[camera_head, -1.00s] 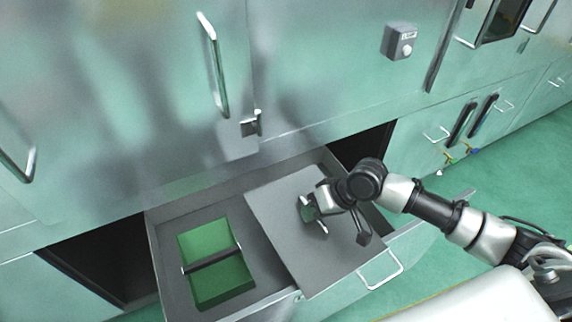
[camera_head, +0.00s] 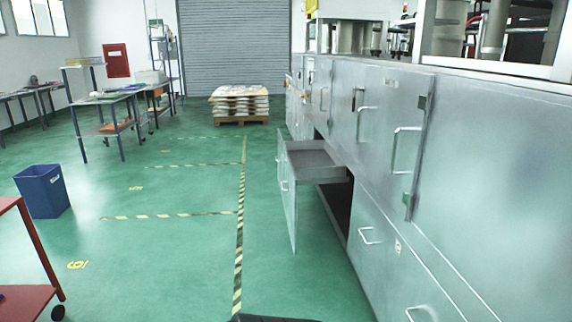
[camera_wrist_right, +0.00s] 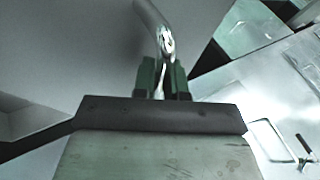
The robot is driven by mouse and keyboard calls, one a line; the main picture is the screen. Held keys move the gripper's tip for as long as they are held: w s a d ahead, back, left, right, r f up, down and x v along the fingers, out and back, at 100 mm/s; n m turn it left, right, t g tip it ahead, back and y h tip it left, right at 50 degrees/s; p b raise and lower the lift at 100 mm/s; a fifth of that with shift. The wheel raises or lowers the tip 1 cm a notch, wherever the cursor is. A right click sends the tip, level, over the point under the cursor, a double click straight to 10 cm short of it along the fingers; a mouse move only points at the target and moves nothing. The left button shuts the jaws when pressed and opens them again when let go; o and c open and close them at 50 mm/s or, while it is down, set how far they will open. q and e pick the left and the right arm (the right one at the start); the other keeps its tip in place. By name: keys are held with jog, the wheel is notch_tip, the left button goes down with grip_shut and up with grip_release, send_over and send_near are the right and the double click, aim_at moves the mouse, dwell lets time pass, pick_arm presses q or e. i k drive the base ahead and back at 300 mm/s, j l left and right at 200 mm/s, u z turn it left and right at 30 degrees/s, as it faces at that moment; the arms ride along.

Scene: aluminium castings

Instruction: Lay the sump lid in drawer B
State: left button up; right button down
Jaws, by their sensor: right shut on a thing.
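In the right wrist view, my right gripper (camera_wrist_right: 162,80) is shut, its dark green fingers on a shiny curved metal handle (camera_wrist_right: 152,22). The handle appears to belong to the flat grey plate that I take as the sump lid (camera_wrist_right: 70,50). A cabinet-front handle (camera_wrist_right: 278,142) shows at the lower right.
The head view shows a row of metal cabinets (camera_head: 465,180) on the right and clear green floor (camera_head: 170,270) on the left. A blue bin (camera_head: 42,190), a red trolley (camera_head: 38,255), side tables (camera_head: 108,97) and a loaded pallet (camera_head: 240,104) stand around it.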

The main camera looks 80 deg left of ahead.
aim_at(310, 162)
jog(key=j+u, duration=0.55)
jog(key=u, duration=0.15)
jog(key=i+j+u, duration=0.15)
jog(key=u, duration=0.15)
jog(key=i+j+u, duration=0.15)
jog(key=j+u, duration=0.25)
jog(key=i+j+u, duration=0.2)
jog(key=u, duration=0.15)
jog(key=i+j+u, duration=0.25)
jog(key=u, duration=0.15)
jog(key=i+j+u, duration=0.2)
jog(key=u, duration=0.2)
jog(key=i+u, duration=0.4)
jog(key=i, duration=1.2)
jog(key=i+j, duration=0.1)
jog(key=i, duration=0.7)
jog(key=i+z, duration=0.15)
jog(key=i, duration=0.6)
jog(key=i+j+z, duration=0.4)
jog(key=i, duration=0.15)
jog(key=i+j+z, duration=0.4)
jog(key=i+j, duration=0.1)
jog(key=j, duration=0.35)
jog(key=i+l, duration=0.1)
jog(key=l, duration=0.5)
